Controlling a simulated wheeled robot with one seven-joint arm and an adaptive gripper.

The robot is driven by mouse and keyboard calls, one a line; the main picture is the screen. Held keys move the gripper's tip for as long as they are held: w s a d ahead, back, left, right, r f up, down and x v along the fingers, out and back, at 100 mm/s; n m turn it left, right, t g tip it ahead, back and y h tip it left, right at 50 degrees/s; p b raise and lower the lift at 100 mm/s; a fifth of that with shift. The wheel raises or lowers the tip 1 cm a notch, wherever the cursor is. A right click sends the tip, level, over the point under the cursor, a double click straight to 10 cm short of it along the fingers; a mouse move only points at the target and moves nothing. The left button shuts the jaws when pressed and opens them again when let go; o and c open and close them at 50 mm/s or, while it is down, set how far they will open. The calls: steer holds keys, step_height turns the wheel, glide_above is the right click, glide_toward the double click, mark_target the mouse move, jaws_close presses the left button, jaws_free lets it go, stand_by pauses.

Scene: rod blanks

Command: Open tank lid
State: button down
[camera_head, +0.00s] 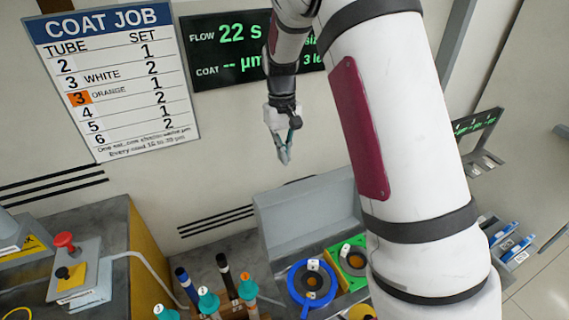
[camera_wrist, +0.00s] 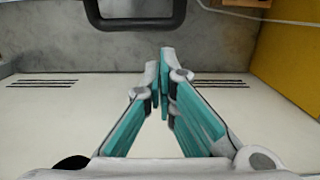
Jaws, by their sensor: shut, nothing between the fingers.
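My gripper (camera_head: 285,158) hangs in front of the wall, below the dark display and above the bench. Its teal fingers are together and empty, and they also show in the wrist view (camera_wrist: 164,75). A grey panel (camera_head: 305,212) stands raised at the back of the tank area, below and right of my gripper and apart from it. It looks like the tank lid, but my arm hides its right part. In front of it are a blue ring (camera_head: 293,285) and a green plate (camera_head: 337,249) with round openings. A dark, rounded frame (camera_wrist: 135,22) shows at the top of the wrist view; I cannot tell what it belongs to.
Several tubes with teal or dark caps (camera_head: 208,301) stand left of the blue ring. A control box with a red button (camera_head: 65,241) is at the left. A job board (camera_head: 115,80) and a flow display (camera_head: 225,45) hang on the wall. Blue-marked items (camera_head: 505,240) lie at the right.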

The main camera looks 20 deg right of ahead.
steer(key=s+a+r+t+p, duration=0.2)
steer(key=s+a+r+t, duration=0.1)
steer(key=s+r, duration=1.45)
steer(key=s+a+r+t+p, duration=0.1)
steer(key=s+r+t, duration=0.15)
steer(key=s, duration=1.25)
steer(key=w+d+f+g+b, duration=0.1)
steer(key=w+f, duration=0.1)
steer(key=w, duration=0.7)
steer(key=w+d+f+b, duration=0.1)
steer(key=w+d+f, duration=0.15)
steer(key=w, duration=0.65)
steer(key=w+d+f+b, duration=0.2)
steer(key=w+d+f, duration=0.1)
steer(key=w+f, duration=1.05)
step_height(320, 180, down, 8)
steer(key=shift+d+g, duration=0.25)
steer(key=shift+g, duration=0.1)
